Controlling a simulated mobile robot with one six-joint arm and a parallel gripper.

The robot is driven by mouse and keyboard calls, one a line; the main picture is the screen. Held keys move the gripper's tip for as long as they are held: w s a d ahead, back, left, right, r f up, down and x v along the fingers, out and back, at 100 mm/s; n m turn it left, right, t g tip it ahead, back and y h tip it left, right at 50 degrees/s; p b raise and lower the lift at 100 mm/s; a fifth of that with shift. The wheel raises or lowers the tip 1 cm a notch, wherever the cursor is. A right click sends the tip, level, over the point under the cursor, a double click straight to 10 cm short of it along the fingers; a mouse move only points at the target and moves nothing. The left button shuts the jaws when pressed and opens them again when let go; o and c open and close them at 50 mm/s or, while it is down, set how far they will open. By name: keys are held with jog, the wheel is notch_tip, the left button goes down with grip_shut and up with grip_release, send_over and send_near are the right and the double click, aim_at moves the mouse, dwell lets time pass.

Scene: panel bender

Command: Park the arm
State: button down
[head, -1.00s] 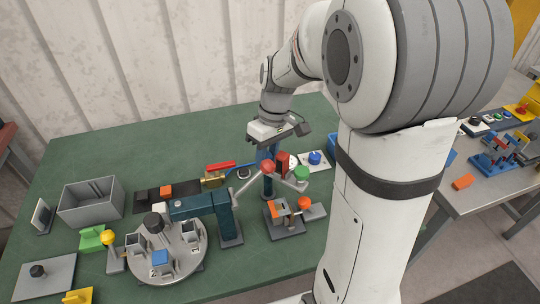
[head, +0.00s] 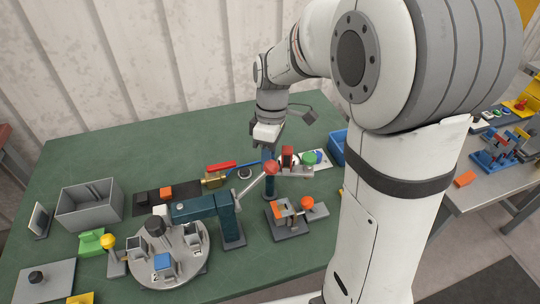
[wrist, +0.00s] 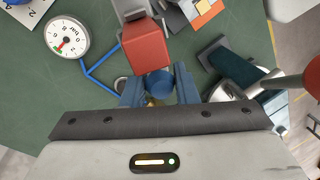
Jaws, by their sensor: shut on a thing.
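My gripper (head: 268,147) points down at the middle of the bench, over a teal post. In the wrist view its blue fingers (wrist: 160,95) are shut around a blue round piece (wrist: 160,82). Whether that piece is part of the stand below is hard to tell. A red block (wrist: 147,46) on a grey metal bar shows just beyond the fingers; whether it touches them I cannot tell. In the head view the red block (head: 287,155) is right of the gripper, beside a green knob (head: 309,158). My arm rises from the gripper to the upper right.
A lever with a red ball (head: 271,167) stands close below the gripper. A fixture with an orange ball (head: 307,203) is in front. A round turntable (head: 190,268) and a grey bin (head: 88,207) are left. A gauge (wrist: 68,37) shows in the wrist view. The bench's back left is clear.

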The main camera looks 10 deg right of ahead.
jog(key=shift+n+h, duration=0.3)
jog(key=shift+n, duration=2)
jog(key=c, duration=1.2)
grip_release()
jog(key=r, duration=0.2)
jog(key=w+r, duration=0.1)
jog(key=r, duration=0.4)
jog(key=shift+w+r, duration=0.2)
jog(key=shift+r, duration=0.15)
